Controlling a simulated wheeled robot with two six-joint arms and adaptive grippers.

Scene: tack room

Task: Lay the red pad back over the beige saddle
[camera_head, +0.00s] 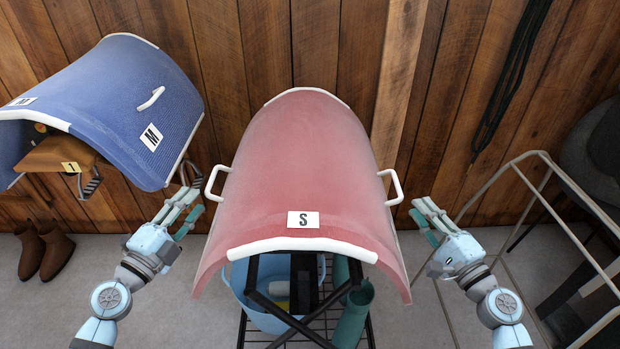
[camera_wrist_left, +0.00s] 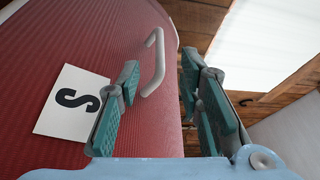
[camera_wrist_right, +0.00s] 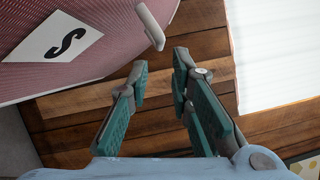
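The red pad (camera_head: 305,150), with white edging and an S label, arches over a black stand in the middle of the head view. White handles stick out at its left (camera_head: 214,184) and right (camera_head: 394,187) sides. I cannot make out a beige saddle; whatever the pad covers is hidden. My left gripper (camera_head: 192,202) is open and empty, just left of the left handle, which shows ahead of its fingers in the left wrist view (camera_wrist_left: 155,62). My right gripper (camera_head: 425,216) is open and empty, right of and slightly below the right handle, seen ahead in the right wrist view (camera_wrist_right: 150,27).
A metal frame (camera_head: 478,205) stands at right, boots (camera_head: 50,250) at left, a plank wall behind.

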